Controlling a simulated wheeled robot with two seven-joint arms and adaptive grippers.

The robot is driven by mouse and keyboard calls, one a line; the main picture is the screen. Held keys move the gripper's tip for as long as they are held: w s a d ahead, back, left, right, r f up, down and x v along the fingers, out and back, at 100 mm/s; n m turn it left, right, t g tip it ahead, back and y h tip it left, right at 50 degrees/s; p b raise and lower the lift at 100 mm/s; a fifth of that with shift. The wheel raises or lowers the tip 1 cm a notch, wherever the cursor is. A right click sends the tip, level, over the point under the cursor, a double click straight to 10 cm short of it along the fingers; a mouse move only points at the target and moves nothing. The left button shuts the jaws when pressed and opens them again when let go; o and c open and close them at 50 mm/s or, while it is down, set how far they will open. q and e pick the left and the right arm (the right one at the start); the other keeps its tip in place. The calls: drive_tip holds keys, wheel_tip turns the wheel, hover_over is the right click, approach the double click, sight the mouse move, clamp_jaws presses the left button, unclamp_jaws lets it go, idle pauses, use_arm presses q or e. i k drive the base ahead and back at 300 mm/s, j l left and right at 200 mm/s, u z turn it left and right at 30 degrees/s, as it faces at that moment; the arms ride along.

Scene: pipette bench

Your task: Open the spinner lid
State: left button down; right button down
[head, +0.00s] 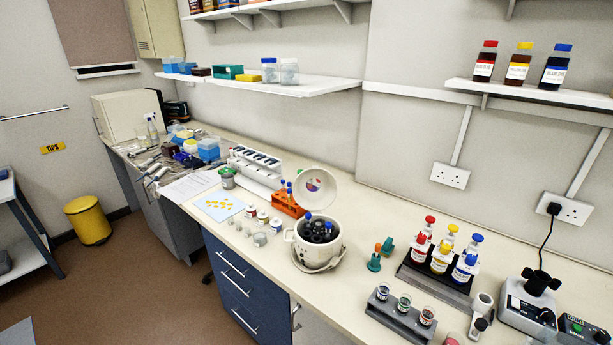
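The spinner (304,250) is a small cream-white round machine on the bench, in the middle of the head view. Its dark rotor (319,229) is exposed, and blue-capped tubes show in it. Its round lid (316,187) stands raised at the back of the body, with a coloured label on its face. The lid looks open and upright, clear of the rotor. Neither of my grippers shows in the head view.
An orange tube rack (287,206) stands just behind and left of the spinner. Small jars (262,216) sit to its left. Teal and orange pieces (374,262), dye bottles in a black rack (437,271) and a grey cup rack (399,318) are to its right. Bare bench lies in front.

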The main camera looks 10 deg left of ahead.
sight(318, 201)
drive_tip(key=i+j+z, duration=0.2)
drive_tip(key=j, duration=0.25)
drive_tip(key=i+j+z, duration=0.2)
drive_tip(key=j, duration=0.25)
drive_tip(key=j+z, duration=0.25)
drive_tip(key=j, duration=0.25)
